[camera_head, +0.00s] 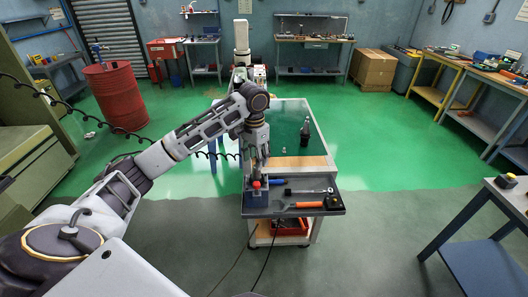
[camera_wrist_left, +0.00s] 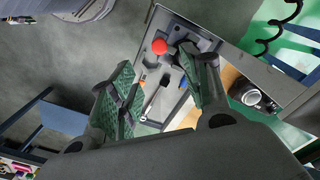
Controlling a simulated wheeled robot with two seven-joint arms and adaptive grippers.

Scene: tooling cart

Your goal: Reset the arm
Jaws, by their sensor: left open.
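My left arm (camera_head: 185,143) reaches in from the left over the tooling cart. My left gripper (camera_head: 257,172) points down above the left part of the cart's grey tray (camera_head: 333,209). In the left wrist view the two green-padded fingers of the gripper (camera_wrist_left: 158,62) are spread apart with nothing held between them. A red round knob (camera_head: 256,185) shows just below the gripper; in the wrist view the red knob (camera_wrist_left: 159,46) lies beyond the fingertips. My right gripper is in neither view.
On the tray lie an orange-handled tool (camera_head: 305,205), a wrench (camera_head: 314,191) and a blue-handled tool (camera_head: 277,181). A dark bottle (camera_head: 305,132) stands on the cart's green top. A red drum (camera_head: 116,97) stands at left; a blue-grey table (camera_head: 480,262) is at right.

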